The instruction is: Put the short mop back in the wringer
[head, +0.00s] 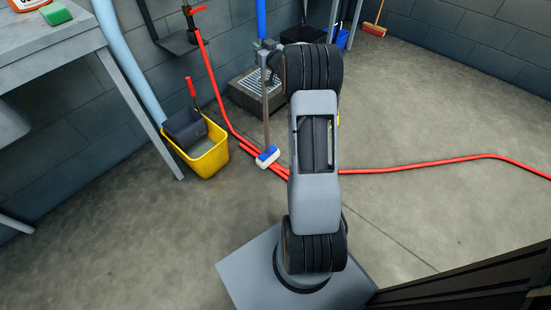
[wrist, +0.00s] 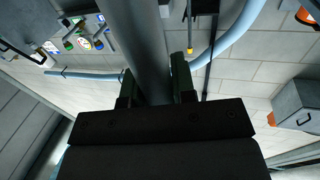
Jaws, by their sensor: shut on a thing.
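The short mop has a grey handle (head: 265,118) and a blue and white head (head: 267,157). It hangs nearly upright, head down, close to the floor over the red hose; I cannot tell whether it touches. My gripper (head: 266,56) is shut around the upper handle. In the wrist view the grey handle (wrist: 140,45) passes between the two fingers (wrist: 155,88). The dark grey wringer (head: 185,128) with its red lever sits on the yellow bucket (head: 208,160), to the left of the mop head and apart from it.
A red hose (head: 430,166) runs across the floor and up the wall behind the bucket. A grated floor basin (head: 243,97) stands behind the mop. A table (head: 85,43) is at the left. Open floor lies in front of the bucket.

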